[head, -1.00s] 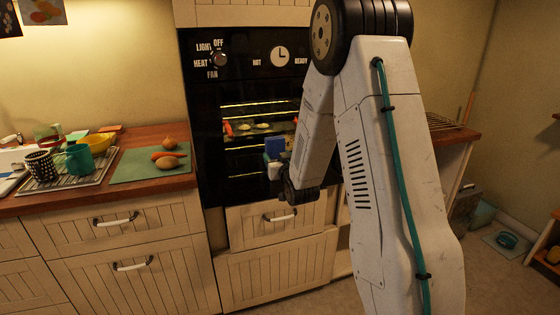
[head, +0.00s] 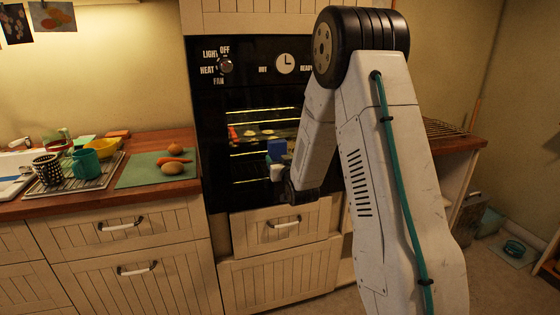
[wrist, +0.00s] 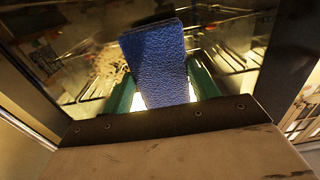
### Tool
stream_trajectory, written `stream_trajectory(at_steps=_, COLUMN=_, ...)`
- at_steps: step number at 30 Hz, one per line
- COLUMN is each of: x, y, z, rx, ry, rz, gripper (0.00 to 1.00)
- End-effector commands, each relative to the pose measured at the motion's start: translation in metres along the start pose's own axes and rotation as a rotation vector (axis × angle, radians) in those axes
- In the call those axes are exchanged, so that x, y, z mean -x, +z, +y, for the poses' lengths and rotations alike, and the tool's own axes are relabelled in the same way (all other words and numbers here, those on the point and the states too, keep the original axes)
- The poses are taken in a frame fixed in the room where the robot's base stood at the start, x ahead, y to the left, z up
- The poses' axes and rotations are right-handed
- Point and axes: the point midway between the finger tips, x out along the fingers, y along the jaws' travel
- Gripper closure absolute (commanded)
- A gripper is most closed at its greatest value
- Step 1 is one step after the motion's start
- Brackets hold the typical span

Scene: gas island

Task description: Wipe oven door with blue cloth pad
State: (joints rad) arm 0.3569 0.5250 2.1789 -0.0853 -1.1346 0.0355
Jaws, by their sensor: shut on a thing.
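The black oven door (head: 213,160) stands upright in the middle of the head view, with lit racks and food showing through its glass. My gripper (head: 278,160) is in front of the door glass, partly hidden by my arm. It is shut on the blue cloth pad (head: 277,148). In the wrist view the textured blue pad (wrist: 155,55) sticks out from between the green fingers of my gripper (wrist: 165,95), towards the dark glass. I cannot tell whether the pad touches the glass.
The oven knob (head: 225,66) and clock (head: 285,63) are above the door. A drawer with a handle (head: 284,222) is below. At left, a wooden counter holds a green cutting board (head: 130,178), a drying rack with mugs and a yellow bowl (head: 103,150).

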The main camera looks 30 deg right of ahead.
Motion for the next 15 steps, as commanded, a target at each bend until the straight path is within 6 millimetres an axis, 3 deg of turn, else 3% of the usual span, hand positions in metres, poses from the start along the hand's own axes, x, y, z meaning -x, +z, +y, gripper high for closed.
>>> stream_trajectory(at_steps=15, x=-0.0096, y=0.0002, z=0.0, rx=0.0, ry=0.0, rz=0.0, gripper=0.59)
